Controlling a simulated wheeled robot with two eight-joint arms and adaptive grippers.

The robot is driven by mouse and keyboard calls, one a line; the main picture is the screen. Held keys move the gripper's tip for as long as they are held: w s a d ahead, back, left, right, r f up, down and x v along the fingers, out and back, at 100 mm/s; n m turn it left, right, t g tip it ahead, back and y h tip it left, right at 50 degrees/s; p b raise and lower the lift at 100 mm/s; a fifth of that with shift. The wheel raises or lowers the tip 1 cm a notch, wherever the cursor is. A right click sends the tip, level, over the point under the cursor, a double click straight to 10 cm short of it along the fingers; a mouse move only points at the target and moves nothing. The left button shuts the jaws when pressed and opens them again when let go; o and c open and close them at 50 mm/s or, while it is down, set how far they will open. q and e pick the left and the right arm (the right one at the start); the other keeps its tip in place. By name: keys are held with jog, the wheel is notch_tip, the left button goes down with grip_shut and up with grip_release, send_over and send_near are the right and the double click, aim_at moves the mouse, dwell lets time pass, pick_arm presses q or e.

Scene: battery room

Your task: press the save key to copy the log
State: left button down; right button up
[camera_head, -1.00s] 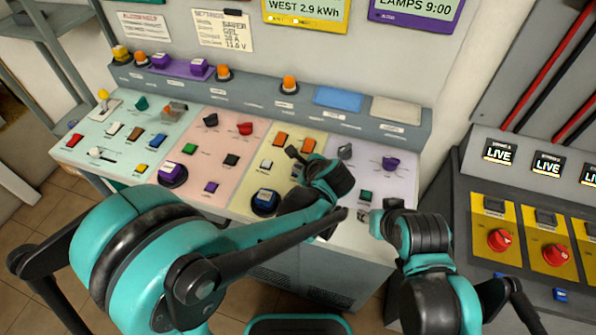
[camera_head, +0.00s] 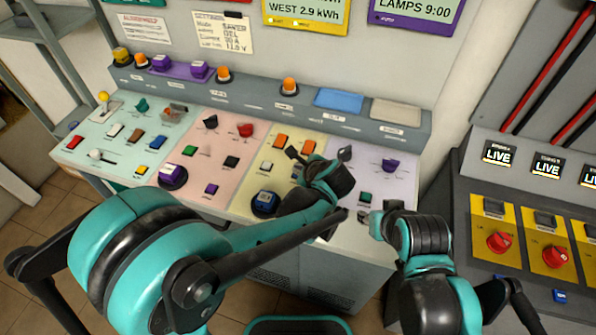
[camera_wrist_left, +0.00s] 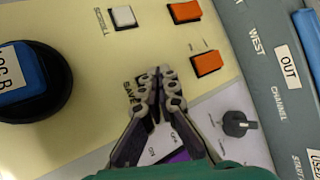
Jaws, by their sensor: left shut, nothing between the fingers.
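The word SAVE (camera_wrist_left: 130,90) is printed on the yellow panel (camera_wrist_left: 60,145) in the left wrist view, partly covered by my left gripper. No key shows beside that word; the spot is behind my fingertips. My left gripper (camera_wrist_left: 160,76) is shut and empty, its tips together over the panel just right of the word. In the head view the left gripper (camera_head: 296,156) is over the yellow section, below two orange keys. Whether the tips touch anything cannot be told. My right gripper (camera_head: 371,218) is at the front right of the desk; its fingers are unclear.
Near the left tips are a white key (camera_wrist_left: 122,17), an orange key (camera_wrist_left: 206,64), a second orange key (camera_wrist_left: 184,12) and a dark knob (camera_wrist_left: 238,124). A large blue button (camera_wrist_left: 20,78) stands up at the left. A purple knob (camera_head: 390,166) sits at the right.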

pick_arm(q)
jog(key=shift+r, duration=0.4)
jog(key=shift+r, duration=0.1)
notch_tip(320, 180, up, 5)
jog(key=p, duration=0.4)
dwell(0.8)
jog(key=s+a+r+n+h, duration=0.2)
jog(key=s+a+n, duration=0.7)
jog(key=n, duration=0.2)
jog(key=s+a+r+n+g+h, duration=0.1)
jog(key=s+a+r+n, duration=0.1)
jog(key=s+a+n, duration=0.7)
jog(key=shift+s+n+h, duration=0.15)
jog(key=shift+n+h, duration=0.25)
jog(key=shift+n, duration=0.7)
